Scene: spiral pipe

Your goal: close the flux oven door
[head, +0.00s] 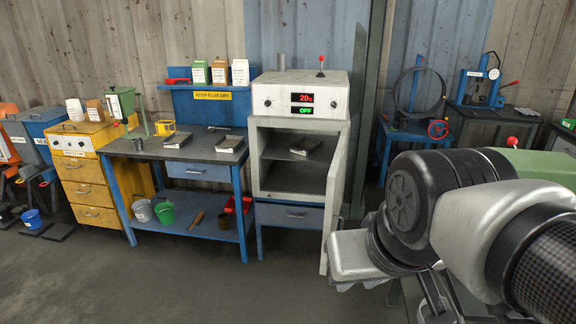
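The flux oven (300,82) is a pale grey cabinet with a red "20c" and green "OFF" display. Its door (337,185) stands open, hinged at the right side and swung out towards me, seen nearly edge-on. The oven's inside shows, with a shelf and a dark tray on it. My arm fills the lower right, and its pale end part overlaps the door's lower right edge in the picture; I cannot tell whether they touch. My gripper (436,294) shows only as dark linkage below the arm, mostly hidden. Its fingertips cannot be made out.
A blue workbench (187,148) with trays and buckets stands left of the oven. A yellow drawer cabinet (85,170) is further left. A blue table (405,135) with a metal ring stands at right behind the arm. The floor (190,285) in front is clear.

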